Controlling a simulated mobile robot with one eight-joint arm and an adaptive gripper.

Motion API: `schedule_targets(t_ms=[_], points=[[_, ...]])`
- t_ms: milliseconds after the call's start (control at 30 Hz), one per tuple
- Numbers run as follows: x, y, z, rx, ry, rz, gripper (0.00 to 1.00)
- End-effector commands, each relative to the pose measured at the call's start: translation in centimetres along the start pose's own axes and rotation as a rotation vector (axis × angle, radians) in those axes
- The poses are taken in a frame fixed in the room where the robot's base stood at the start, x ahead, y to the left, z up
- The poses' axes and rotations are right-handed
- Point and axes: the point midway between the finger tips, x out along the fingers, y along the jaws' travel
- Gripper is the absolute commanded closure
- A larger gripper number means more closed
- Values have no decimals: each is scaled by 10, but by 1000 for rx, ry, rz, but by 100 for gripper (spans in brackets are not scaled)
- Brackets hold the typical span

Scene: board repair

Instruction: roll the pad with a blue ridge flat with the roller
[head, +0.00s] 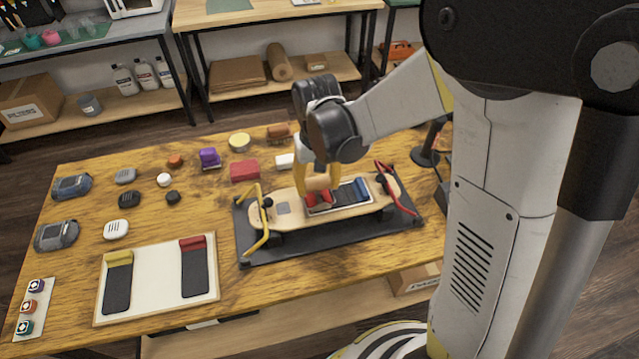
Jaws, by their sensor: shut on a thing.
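The pad with a blue ridge (362,189) lies on the deck of a wooden skateboard (287,211). The pad is dark with a pale border, and its blue ridge is at the right end. My gripper (318,193) points down over the pad's left end. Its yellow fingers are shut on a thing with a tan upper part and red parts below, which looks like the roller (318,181). The fingers partly hide it, and I cannot tell whether it touches the pad.
The board sits on a dark mat (330,238) between a yellow clamp (256,240) and a red clamp (398,199). A cream tray (157,308) at front left bears yellow-ridged and red-ridged pads. Several small items stand behind and left. The front middle of the table is clear.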

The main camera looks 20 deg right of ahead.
Motion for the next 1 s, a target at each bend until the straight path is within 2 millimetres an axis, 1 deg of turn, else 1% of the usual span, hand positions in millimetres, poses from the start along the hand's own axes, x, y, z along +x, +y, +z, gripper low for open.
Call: schedule_targets(t_ms=[300,567,1000], points=[[-1,24,0,4,0,0,72],[-1,32,0,1,0,0,72],[-2,61,0,2,0,0,72]])
